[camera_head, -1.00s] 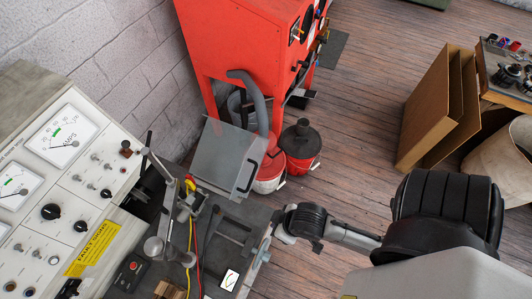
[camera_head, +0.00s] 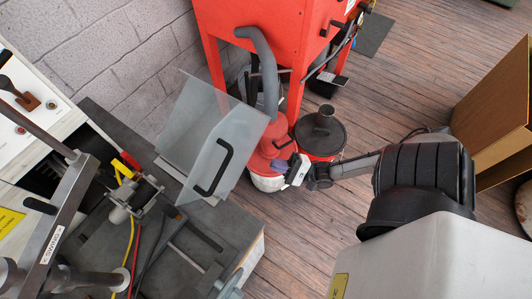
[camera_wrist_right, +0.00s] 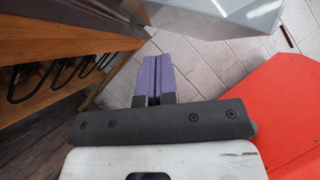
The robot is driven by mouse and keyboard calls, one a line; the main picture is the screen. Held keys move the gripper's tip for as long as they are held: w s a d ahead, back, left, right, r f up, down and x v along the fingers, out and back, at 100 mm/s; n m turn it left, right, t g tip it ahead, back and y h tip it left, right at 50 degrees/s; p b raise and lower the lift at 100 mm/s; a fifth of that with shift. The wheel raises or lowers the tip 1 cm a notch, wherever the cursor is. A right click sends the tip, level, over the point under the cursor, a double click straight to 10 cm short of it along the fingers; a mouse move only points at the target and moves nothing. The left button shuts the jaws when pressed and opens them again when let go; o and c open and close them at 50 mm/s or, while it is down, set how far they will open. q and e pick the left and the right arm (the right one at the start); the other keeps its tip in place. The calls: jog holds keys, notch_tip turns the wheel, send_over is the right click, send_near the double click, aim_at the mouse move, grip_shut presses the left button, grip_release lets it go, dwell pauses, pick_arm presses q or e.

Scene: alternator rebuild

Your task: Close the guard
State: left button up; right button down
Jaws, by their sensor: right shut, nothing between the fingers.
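The guard (camera_head: 205,145) is a clear, tilted folded panel standing raised over the back of the dark test bench (camera_head: 215,255). A black bar handle (camera_head: 213,167) runs along its near right face. My right gripper (camera_head: 282,166) is to the right of the guard and its handle, apart from both, with its fingers shut and empty. In the right wrist view its purple fingers (camera_wrist_right: 154,78) are together, and a pale panel that looks like the guard (camera_wrist_right: 215,14) crosses the top. My left gripper is not in view.
A red cabinet (camera_head: 270,45) with a grey hose (camera_head: 265,75) stands behind the guard. A clamp stand (camera_head: 55,225) and cables are at left.

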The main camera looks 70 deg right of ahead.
jog(key=s+d+f+m+t+b, duration=0.3)
jog(key=d+m+b, duration=0.1)
jog(key=d, duration=0.2)
pick_arm(q)
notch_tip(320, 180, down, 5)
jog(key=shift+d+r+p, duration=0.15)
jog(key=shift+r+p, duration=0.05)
jog(key=shift+p, duration=0.35)
pick_arm(e)
jog(key=w+a+r, duration=0.3)
jog(key=w+r, duration=0.5)
jog(key=r, duration=0.2)
jog(key=shift+a, duration=0.15)
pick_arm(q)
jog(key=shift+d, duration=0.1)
pick_arm(e)
jog(key=shift+r, duration=0.1)
